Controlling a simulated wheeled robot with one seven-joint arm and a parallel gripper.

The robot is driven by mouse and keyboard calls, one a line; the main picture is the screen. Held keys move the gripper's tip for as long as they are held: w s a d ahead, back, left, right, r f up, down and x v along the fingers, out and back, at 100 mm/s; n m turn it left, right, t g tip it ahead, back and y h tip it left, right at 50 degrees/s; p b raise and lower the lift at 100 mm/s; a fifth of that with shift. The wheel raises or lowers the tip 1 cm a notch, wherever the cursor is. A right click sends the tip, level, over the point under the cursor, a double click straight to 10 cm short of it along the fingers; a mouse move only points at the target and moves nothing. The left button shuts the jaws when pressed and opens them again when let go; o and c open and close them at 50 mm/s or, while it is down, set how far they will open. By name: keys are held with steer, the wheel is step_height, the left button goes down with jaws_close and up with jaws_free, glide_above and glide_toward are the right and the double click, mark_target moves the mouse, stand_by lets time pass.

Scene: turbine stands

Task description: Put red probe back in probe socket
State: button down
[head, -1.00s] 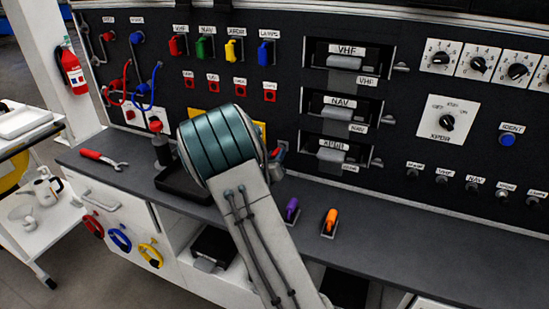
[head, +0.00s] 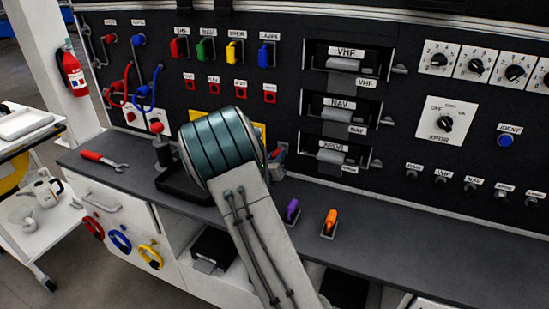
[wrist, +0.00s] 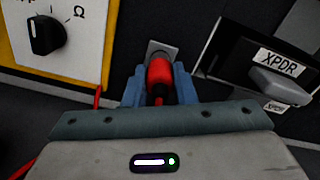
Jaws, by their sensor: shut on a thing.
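In the wrist view my gripper (wrist: 159,88) is shut on the red probe (wrist: 159,72), with a blue finger on each side of it. The probe's far end points at a small grey metal plate (wrist: 161,48), which looks like the probe socket. The probe overlaps the plate's lower part, and I cannot tell whether its tip is inside. In the head view my arm covers most of this spot. Only a bit of my gripper (head: 277,155) shows at the arm's right edge, close to the panel.
A yellow meter with a black dial (wrist: 46,35) is left of the probe. The XPDR unit with its grey handle (wrist: 282,85) is close on the right. A purple-handled item (head: 292,208) and an orange-handled item (head: 330,219) stand on the bench. A black tray (head: 182,187) lies left of my arm.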

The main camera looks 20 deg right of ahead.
steer(key=shift+w+d+r, duration=0.15)
steer(key=shift+d+r, duration=0.1)
steer(key=shift+r, duration=0.15)
steer(key=c, duration=1.6)
jaws_free()
steer(key=o, duration=0.5)
steer(key=shift+w+d+f, duration=0.15)
steer(key=shift+d+f, duration=0.05)
steer(key=shift+d, duration=0.05)
steer(key=shift+d+f, duration=0.1)
steer(key=shift+d, duration=0.05)
steer(key=shift+a, duration=0.2)
steer(key=shift+o, duration=0.8)
steer(key=shift+a, duration=0.2)
steer(key=shift+a, duration=0.1)
steer(key=v, duration=0.7)
steer(key=shift+p, duration=0.35)
